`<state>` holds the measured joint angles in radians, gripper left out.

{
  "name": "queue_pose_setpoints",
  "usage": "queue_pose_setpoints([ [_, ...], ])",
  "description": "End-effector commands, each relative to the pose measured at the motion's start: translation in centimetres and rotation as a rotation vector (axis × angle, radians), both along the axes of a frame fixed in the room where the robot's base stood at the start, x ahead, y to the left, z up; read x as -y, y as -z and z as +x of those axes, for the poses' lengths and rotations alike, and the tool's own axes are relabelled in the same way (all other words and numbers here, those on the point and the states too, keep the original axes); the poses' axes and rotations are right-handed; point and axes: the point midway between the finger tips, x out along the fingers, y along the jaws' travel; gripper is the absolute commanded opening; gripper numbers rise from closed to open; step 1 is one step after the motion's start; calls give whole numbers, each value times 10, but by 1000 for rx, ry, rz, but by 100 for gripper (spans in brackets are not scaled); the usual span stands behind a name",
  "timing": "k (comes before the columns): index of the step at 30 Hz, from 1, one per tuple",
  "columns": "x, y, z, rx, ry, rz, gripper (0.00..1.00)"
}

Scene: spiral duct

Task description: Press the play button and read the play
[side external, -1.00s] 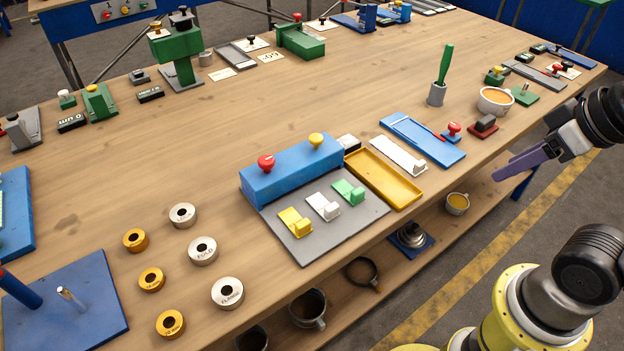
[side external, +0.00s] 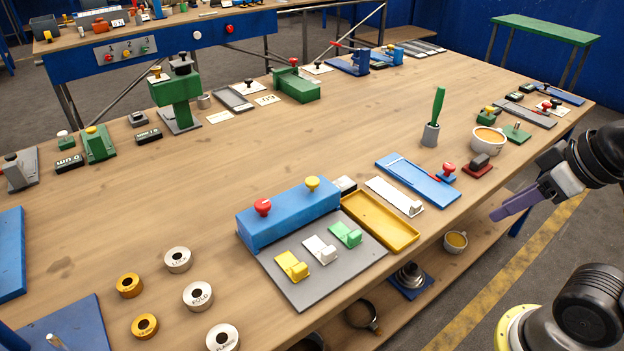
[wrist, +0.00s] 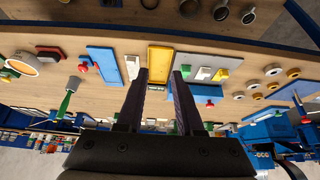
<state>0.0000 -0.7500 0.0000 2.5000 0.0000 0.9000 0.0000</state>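No button in view carries a label I can read as play, so I cannot tell which one it is. A green fixture (side external: 99,146) with a yellow knob stands at the far left. A small black display (side external: 69,163) beside it shows a 0 and what looks like "um". A second black display (side external: 148,135) lies to its right, its text too small to read. A blue block (side external: 288,217) with red and yellow knobs stands mid-table. My gripper (side external: 495,214) is off the right table edge, touching nothing. In the wrist view its purple fingers (wrist: 160,73) are apart and empty.
A yellow tray (side external: 412,245), blue tray (side external: 411,178) and orange-filled cup (side external: 487,149) lie between my gripper and the left fixtures. A green-handled tool (side external: 437,105) stands upright. Several rings (side external: 198,296) lie front left. The middle of the wooden table (side external: 330,125) is clear.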

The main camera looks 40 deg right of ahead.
Motion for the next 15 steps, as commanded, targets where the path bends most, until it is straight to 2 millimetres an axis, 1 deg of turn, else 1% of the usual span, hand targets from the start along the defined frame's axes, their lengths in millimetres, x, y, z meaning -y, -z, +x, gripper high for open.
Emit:
queue_pose_setpoints([
  [1,0,0,0,0,0,0,25],
  [5,0,0,0,0,0,0,1],
  [6,0,0,0,0,0,0,0],
  [15,0,0,0,0,0,0,0],
])
